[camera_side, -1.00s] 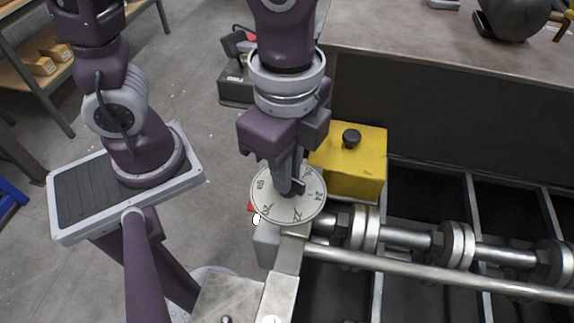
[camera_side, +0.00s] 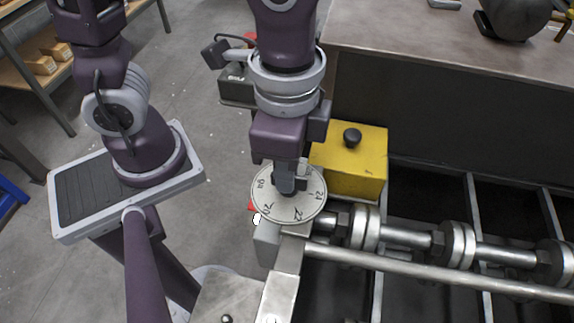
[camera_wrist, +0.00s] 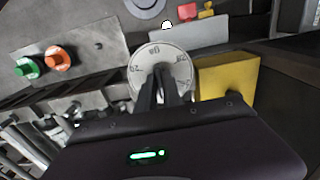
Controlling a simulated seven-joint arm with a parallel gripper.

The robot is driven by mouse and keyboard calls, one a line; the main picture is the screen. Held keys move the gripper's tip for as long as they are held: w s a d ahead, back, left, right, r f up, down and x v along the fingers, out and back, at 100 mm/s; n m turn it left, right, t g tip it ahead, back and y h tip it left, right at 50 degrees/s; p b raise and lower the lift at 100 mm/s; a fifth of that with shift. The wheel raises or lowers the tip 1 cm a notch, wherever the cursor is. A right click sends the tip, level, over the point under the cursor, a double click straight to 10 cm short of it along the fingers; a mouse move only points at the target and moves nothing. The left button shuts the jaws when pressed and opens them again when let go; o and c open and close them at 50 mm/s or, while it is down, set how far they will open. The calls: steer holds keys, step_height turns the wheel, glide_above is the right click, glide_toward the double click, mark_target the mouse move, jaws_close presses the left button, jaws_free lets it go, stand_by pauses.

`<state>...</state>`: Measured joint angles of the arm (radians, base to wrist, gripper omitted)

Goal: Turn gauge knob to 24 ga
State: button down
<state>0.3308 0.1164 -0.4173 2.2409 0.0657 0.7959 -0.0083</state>
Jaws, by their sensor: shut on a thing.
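The gauge dial (camera_side: 278,210) is a round pale disc with numbers around its rim. In the side view 20 is at the lower left, 22 at the bottom and 24 at the right. My gripper (camera_side: 289,187) reaches straight down to the dial's centre and is shut on the dark gauge knob (camera_side: 300,184). The fingers hide most of the knob, and I cannot tell which number it points to. In the wrist view the dial (camera_wrist: 152,60) lies beyond my gripper (camera_wrist: 163,76), whose fingers cover its middle and lower part.
A yellow box (camera_side: 358,165) with a black knob stands close to the right of the dial. Metal shafts with rollers (camera_side: 452,243) run off to the right. In the wrist view a panel with green and orange buttons (camera_wrist: 57,59) is at the left.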

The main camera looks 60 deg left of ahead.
steer(key=c, duration=1.5)
jaws_free()
steer(key=shift+r, duration=0.1)
step_height(320, 180, up, 7)
steer(key=s+a+r+n+t, duration=0.1)
steer(key=a+r+n+t, duration=0.1)
steer(key=a+n+t, duration=0.3)
steer(key=a+n, duration=0.4)
steer(key=a, duration=0.6)
steer(key=shift+s+a+r+t, duration=0.15)
steer(key=shift+a+t, duration=0.05)
steer(key=shift+t, duration=0.1)
